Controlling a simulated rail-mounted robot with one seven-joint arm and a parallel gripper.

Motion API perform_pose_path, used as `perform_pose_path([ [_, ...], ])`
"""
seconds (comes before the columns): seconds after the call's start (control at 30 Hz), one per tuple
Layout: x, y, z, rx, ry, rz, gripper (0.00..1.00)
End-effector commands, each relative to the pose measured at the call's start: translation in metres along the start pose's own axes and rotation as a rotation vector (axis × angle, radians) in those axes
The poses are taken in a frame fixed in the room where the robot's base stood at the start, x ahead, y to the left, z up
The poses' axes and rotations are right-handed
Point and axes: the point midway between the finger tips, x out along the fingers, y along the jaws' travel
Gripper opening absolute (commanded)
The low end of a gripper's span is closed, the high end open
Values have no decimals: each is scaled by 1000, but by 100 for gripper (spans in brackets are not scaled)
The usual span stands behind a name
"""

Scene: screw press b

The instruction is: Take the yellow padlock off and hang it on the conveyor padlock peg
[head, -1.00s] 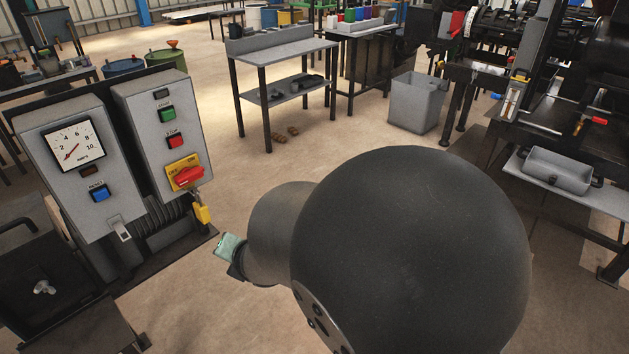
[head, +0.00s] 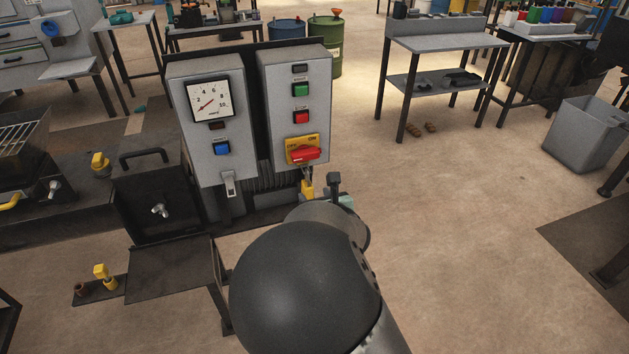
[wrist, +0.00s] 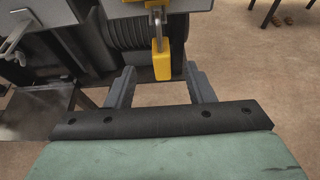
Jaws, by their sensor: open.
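The yellow padlock (head: 307,188) hangs below the red rotary switch (head: 305,153) on the right grey control box, partly hidden by my arm in the head view. In the wrist view the padlock (wrist: 161,61) hangs upright from a metal shackle under the yellow switch plate. My gripper (wrist: 158,68) is open and empty, one finger on each side of the padlock in the picture, with visible gaps. I cannot tell how far the fingertips are from it in depth. In the head view my gripper (head: 337,188) is mostly hidden behind my arm. I cannot identify the conveyor padlock peg.
The left grey box (head: 211,120) carries a dial, a blue button and a lower latch. A dark ribbed housing (wrist: 133,34) lies behind the padlock. A dark stand (head: 170,265) is at lower left. A grey bin (head: 588,138) stands right; floor (head: 460,240) between is clear.

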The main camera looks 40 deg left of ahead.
Motion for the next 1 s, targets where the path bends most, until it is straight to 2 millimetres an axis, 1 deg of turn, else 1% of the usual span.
perform_pose_path([
  [0.03, 11, -2, 1, -3, 1, -3, 48],
  [0.2, 43, -1, 2, -2, 0, -1, 48],
  [0.4, 71, -1, 1, 0, 0, -2, 48],
  [0.6, 83, 0, 0, 2, 0, -1, 48],
  [0.87, 84, 0, 0, 2, 0, -1, 48],
  [0.97, 84, 0, 0, 1, 0, -1, 23],
  [1.0, 84, 0, 0, 1, 0, -1, 12],
])
